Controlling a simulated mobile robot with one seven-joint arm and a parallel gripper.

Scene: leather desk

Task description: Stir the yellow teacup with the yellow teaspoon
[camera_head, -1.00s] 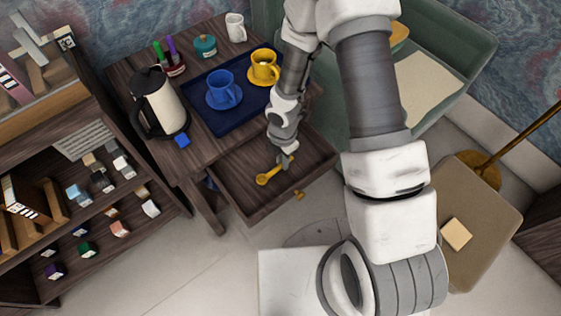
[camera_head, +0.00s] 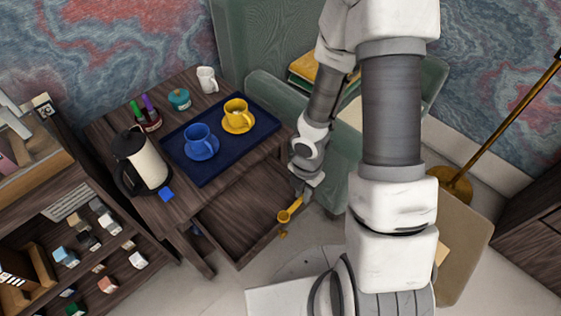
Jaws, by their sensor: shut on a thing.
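The yellow teacup (camera_head: 236,110) stands upright on a yellow saucer (camera_head: 246,127) at the right of the blue tray (camera_head: 208,178). My gripper (camera_head: 300,199) is shut on the handle end of the yellow teaspoon (camera_head: 286,215). The spoon's bowl points down and left. The spoon appears over the front right edge of the open drawer (camera_head: 236,222), in front of the tray and apart from the cup. Its exact height is hard to tell. The inside of the cup is too small to read clearly.
A blue cup (camera_head: 199,138) on a blue saucer shares the tray. A kettle (camera_head: 146,163), a blue cube (camera_head: 166,195), a pen holder (camera_head: 148,122), a teal pot (camera_head: 179,99) and a white mug (camera_head: 207,80) stand around it. A green armchair (camera_head: 268,90) is close behind my arm.

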